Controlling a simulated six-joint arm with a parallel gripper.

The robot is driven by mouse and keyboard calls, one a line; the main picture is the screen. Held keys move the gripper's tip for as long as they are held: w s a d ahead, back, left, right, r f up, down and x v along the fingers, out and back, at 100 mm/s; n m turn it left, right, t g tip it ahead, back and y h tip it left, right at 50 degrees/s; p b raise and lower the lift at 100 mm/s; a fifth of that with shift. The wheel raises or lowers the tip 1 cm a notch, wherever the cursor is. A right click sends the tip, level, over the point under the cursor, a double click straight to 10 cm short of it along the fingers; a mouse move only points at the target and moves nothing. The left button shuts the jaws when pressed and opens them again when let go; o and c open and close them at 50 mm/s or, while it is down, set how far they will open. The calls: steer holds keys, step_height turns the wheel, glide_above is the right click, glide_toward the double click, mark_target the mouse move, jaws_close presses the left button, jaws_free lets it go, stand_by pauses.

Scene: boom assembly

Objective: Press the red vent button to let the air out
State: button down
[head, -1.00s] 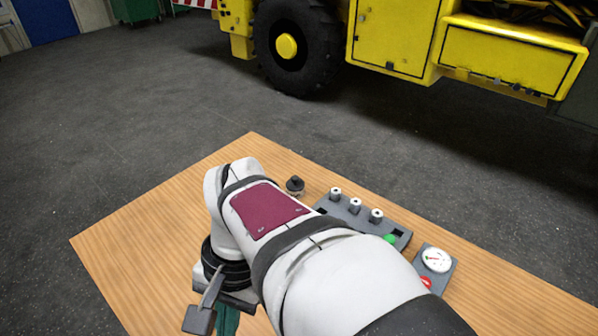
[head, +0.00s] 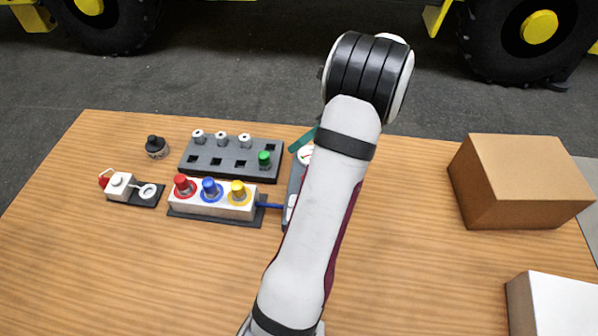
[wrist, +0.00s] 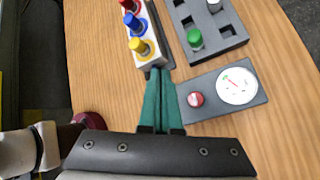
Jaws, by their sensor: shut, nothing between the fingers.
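The red vent button (wrist: 195,99) is a small round red cap on a dark grey panel (wrist: 218,109), beside a round white gauge (wrist: 237,86) with a red needle. In the wrist view my gripper (wrist: 159,72) is shut and empty, its teal fingers just left of the button and apart from it in the picture. Their height over the table is hard to judge. In the head view a bit of my gripper's teal (head: 302,139) shows by the gauge (head: 305,154). My arm covers much of the panel there and hides the button.
Left of the panel stands a white block (head: 213,203) with red, blue and yellow knobs. Behind it is a grey tray (head: 232,160) with white fittings and a green knob (head: 264,159). A cardboard box (head: 522,181) stands at right. Bare table lies between box and arm.

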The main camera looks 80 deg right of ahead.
steer(key=s, duration=0.1)
steer(key=s+m, duration=0.1)
steer(key=s+d+f, duration=0.1)
steer(key=shift+t+h, duration=0.3)
steer(key=shift+f, duration=4.35)
steer(key=shift+f, duration=0.15)
steer(key=shift+f, duration=0.25)
steer(key=shift+f, duration=0.5)
steer(key=shift+r, duration=0.95)
